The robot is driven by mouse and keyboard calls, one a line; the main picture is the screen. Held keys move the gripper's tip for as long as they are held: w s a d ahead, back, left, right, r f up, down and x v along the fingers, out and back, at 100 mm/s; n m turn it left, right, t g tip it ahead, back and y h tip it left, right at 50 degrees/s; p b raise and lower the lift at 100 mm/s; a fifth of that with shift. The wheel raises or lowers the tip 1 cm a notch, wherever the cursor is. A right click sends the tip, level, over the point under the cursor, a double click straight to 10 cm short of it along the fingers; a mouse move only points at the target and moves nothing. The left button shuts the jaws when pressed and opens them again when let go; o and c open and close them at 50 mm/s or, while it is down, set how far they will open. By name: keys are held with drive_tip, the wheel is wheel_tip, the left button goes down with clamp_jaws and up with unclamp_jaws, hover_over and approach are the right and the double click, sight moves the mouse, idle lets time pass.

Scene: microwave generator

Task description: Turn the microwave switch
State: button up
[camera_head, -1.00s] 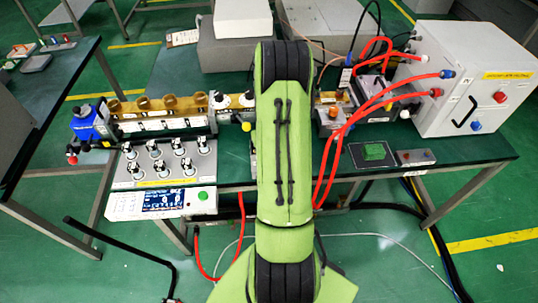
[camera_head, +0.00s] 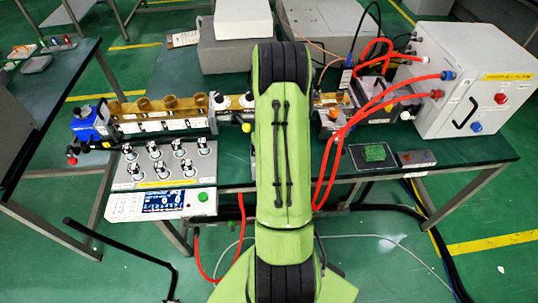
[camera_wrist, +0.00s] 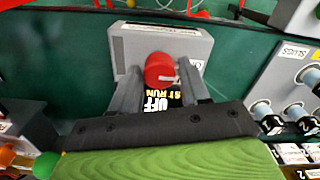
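The red switch knob (camera_wrist: 159,69) stands on a grey box (camera_wrist: 185,45) in the wrist view. A black label plate with yellow and white lettering, including "OFF" and "RUN" (camera_wrist: 158,99), shows just below the knob. My gripper (camera_wrist: 160,72) has one grey finger on each side of the knob. The fingers are apart, with the knob between them; small gaps seem to show, and I see no clear grip. In the head view my green arm covers the gripper and the switch.
A control panel with several black-and-white knobs (camera_head: 165,162) and a display box (camera_head: 161,203) are left of my arm. Red hoses (camera_head: 331,150) run on the right to a white cabinet (camera_head: 470,85). A green block (camera_head: 375,153) lies near the table's front edge.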

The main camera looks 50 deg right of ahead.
wheel_tip(320, 180, up, 16)
drive_tip(key=p, duration=0.2)
drive_tip(key=shift+f, duration=0.1)
idle(0.4)
